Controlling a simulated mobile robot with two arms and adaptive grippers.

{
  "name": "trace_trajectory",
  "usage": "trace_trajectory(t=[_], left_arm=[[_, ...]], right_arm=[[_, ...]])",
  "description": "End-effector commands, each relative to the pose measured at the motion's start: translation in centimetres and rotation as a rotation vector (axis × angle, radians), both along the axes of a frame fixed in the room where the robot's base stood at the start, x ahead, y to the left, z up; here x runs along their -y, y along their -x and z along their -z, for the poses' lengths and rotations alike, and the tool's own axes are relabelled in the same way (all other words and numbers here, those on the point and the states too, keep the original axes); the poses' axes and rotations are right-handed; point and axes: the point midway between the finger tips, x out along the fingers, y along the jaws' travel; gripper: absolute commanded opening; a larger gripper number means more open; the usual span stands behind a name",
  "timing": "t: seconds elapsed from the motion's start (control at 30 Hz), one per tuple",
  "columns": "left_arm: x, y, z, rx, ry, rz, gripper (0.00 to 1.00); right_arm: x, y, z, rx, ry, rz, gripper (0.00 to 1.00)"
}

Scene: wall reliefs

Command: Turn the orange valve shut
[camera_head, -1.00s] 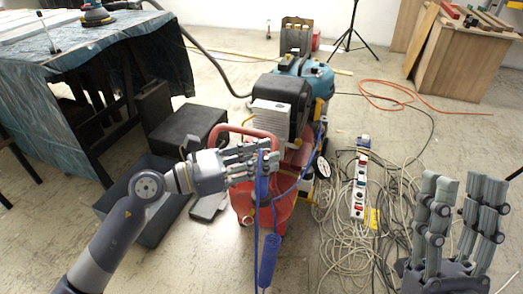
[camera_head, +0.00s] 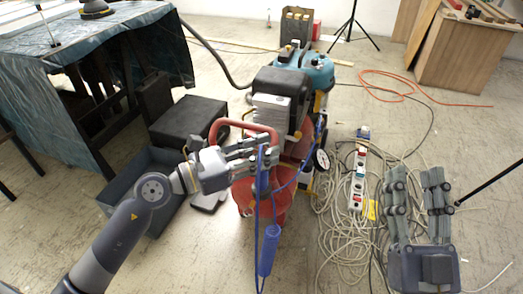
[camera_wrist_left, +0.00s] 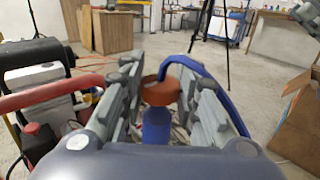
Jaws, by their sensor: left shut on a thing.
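The orange valve (camera_wrist_left: 161,92) is a round knob in the left wrist view, on top of a blue body (camera_wrist_left: 157,127) with a blue hose (camera_wrist_left: 200,70) arching over it. My left gripper (camera_wrist_left: 164,88) has its fingers on both sides of the knob and is shut on it. In the head view my left gripper (camera_head: 262,160) reaches from the left to the blue hose and fitting in front of the red compressor (camera_head: 246,190); its fingers hide the knob there. My right gripper (camera_head: 418,185) is open and empty at the lower right, fingers pointing up.
A pale cable tangle (camera_head: 340,225) and a power strip (camera_head: 357,180) lie between the compressor and my right gripper. Black boxes (camera_head: 185,125) and a covered table (camera_head: 110,60) stand left.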

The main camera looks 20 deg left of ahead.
Motion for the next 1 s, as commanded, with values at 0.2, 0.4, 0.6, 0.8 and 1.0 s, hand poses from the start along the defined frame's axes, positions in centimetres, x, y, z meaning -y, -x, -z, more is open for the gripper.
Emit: trace_trajectory(t=[0.2,0.4,0.6,0.8,1.0], left_arm=[[0.0,0.0,0.1,-0.003,-0.001,0.001,0.50],[0.0,0.0,0.1,-0.002,-0.001,0.001,0.50],[-0.5,0.5,0.1,-0.002,-0.002,-0.001,0.50],[-2.7,2.6,0.3,-0.006,-0.002,-0.001,0.50],[-5.4,5.3,0.2,-0.006,-0.001,-0.001,0.50]], right_arm=[[0.0,0.0,0.0,0.000,0.000,0.000,0.40],[0.0,0.0,0.0,0.000,-0.001,-0.001,0.40],[0.0,0.0,-0.1,0.003,0.000,0.001,0.40],[0.0,0.0,-0.1,0.002,-0.001,0.000,0.40],[0.0,0.0,0.0,0.002,-0.001,0.000,0.40]])
